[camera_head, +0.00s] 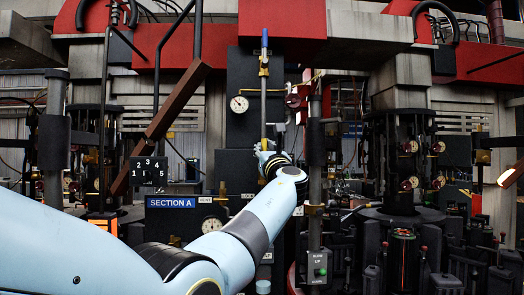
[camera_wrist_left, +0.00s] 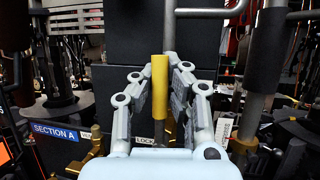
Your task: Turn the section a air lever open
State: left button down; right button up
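A lever with a yellow grip (camera_wrist_left: 160,90) stands upright in the left wrist view. In the head view a yellow grip (camera_head: 264,145) shows just above my left gripper, in front of a dark panel with a gauge. My left gripper (camera_wrist_left: 161,75) has one finger on each side of the yellow grip, and its fingertips look closed against it. In the head view the left gripper (camera_head: 268,158) reaches up from below, and my arm hides what lies under it. A blue SECTION A sign (camera_head: 170,202) is left of the arm. My right gripper is not in view.
A round gauge (camera_head: 239,104) is on the panel above left of the gripper. A brown diagonal bar (camera_head: 160,128) crosses at left. A vertical post (camera_head: 315,150) stands close right. A small box with a green button (camera_head: 319,268) is below right.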

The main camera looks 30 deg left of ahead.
pick_arm(q)
jog(key=shift+w+d+f, duration=0.1)
jog(key=shift+d+f, duration=0.1)
jog(key=shift+f, duration=0.25)
jog(key=c, duration=1.9)
grip_release()
jog(key=o, duration=0.6)
jog(key=shift+d+r, duration=0.3)
jog(key=shift+d, duration=0.05)
jog(key=shift+a, duration=0.25)
jog(key=v, duration=1.2)
